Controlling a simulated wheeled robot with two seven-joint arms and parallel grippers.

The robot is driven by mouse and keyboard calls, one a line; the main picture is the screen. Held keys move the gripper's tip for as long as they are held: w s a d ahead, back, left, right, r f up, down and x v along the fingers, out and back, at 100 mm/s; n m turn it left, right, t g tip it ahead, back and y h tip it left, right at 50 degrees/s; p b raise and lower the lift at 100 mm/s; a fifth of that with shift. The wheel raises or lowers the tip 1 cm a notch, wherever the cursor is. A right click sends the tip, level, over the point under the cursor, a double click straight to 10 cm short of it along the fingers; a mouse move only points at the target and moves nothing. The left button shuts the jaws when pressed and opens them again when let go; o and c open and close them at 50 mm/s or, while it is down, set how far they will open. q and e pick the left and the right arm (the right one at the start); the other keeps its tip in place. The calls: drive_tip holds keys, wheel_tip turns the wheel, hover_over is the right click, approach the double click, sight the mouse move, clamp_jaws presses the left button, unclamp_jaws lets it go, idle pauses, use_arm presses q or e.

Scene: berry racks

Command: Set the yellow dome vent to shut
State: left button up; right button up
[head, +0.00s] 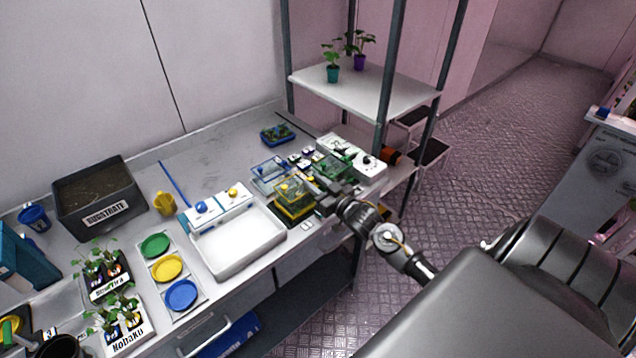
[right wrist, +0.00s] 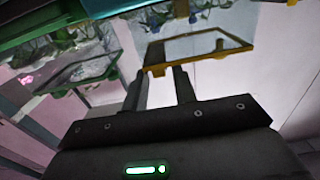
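The yellow dome (head: 294,197) is a clear cover with a yellow rim on a dark tray, to the right of the white basin. A small yellow piece, perhaps its vent, shows on its top (head: 283,188); its setting is too small to read. My right gripper (head: 312,186) is at the dome's right side. My left gripper is not in view.
A blue dome (head: 269,177) and a green dome (head: 333,166) stand close by. The white basin (head: 240,268) lies to the left. A shelf post (head: 385,85) rises behind the arm. A white control box (head: 367,165) stands at the right end.

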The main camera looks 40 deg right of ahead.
drive_tip(key=shift+o, duration=0.7)
drive_tip(key=shift+s+d, duration=0.1)
drive_tip(key=shift+d, duration=0.05)
drive_tip(key=shift+s+f, duration=0.1)
drive_tip(key=shift+s, duration=0.1)
drive_tip(key=s+b, duration=0.3)
drive_tip(key=s, duration=0.7)
drive_tip(key=shift+s+d, duration=0.2)
drive_tip(key=shift+d, duration=0.1)
